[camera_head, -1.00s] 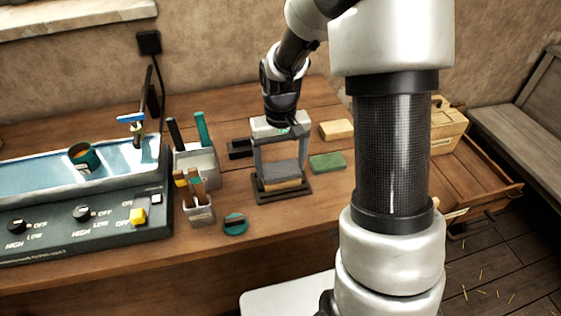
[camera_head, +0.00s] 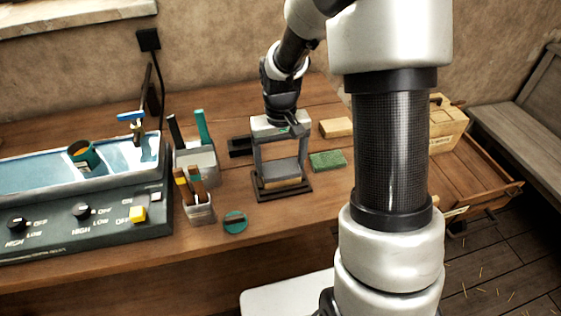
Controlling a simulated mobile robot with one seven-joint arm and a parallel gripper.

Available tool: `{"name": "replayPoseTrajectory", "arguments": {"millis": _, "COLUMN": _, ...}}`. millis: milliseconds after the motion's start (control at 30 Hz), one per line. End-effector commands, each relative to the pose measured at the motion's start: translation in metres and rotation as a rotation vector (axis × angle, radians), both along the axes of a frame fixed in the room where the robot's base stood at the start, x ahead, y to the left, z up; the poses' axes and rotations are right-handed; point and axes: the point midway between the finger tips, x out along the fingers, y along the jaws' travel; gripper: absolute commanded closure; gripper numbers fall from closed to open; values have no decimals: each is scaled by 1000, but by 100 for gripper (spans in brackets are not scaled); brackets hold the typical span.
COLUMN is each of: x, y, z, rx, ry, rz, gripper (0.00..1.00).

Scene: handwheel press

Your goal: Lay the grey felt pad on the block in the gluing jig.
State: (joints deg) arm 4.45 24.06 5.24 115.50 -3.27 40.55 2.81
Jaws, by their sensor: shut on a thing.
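My gripper (camera_head: 281,158) points down over the gluing jig, its two long grey fingers on either side of the grey felt pad (camera_head: 281,171). It is shut on the pad, which lies level between the fingertips. The tan block (camera_head: 283,184) shows as a thin strip just under the pad's front edge. It sits in the dark gluing jig (camera_head: 296,193) on the bench. From this angle I cannot tell whether the pad touches the block or is slightly above it.
A green pad (camera_head: 327,161) and a tan block (camera_head: 336,127) lie right of the jig. A teal round item (camera_head: 235,222), a cup of brushes (camera_head: 199,212) and a grey holder (camera_head: 197,165) stand left. A water bath (camera_head: 60,180) fills the bench's left end.

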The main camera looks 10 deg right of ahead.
Motion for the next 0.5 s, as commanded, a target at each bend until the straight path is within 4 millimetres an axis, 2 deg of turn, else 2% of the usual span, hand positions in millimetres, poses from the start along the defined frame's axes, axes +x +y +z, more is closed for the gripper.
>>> {"name": "replayPoseTrajectory", "arguments": {"millis": 33, "x": 0, "y": 0, "z": 0, "rx": 0, "ry": 0, "rz": 0, "gripper": 44}}
{"name": "replayPoseTrajectory", "arguments": {"millis": 67, "x": 0, "y": 0, "z": 0, "rx": 0, "ry": 0, "rz": 0, "gripper": 18}}
{"name": "replayPoseTrajectory", "arguments": {"millis": 167, "x": 0, "y": 0, "z": 0, "rx": 0, "ry": 0, "rz": 0, "gripper": 1}}
{"name": "replayPoseTrajectory", "arguments": {"millis": 500, "x": 0, "y": 0, "z": 3, "rx": 0, "ry": -1, "rz": 0, "gripper": 1}}
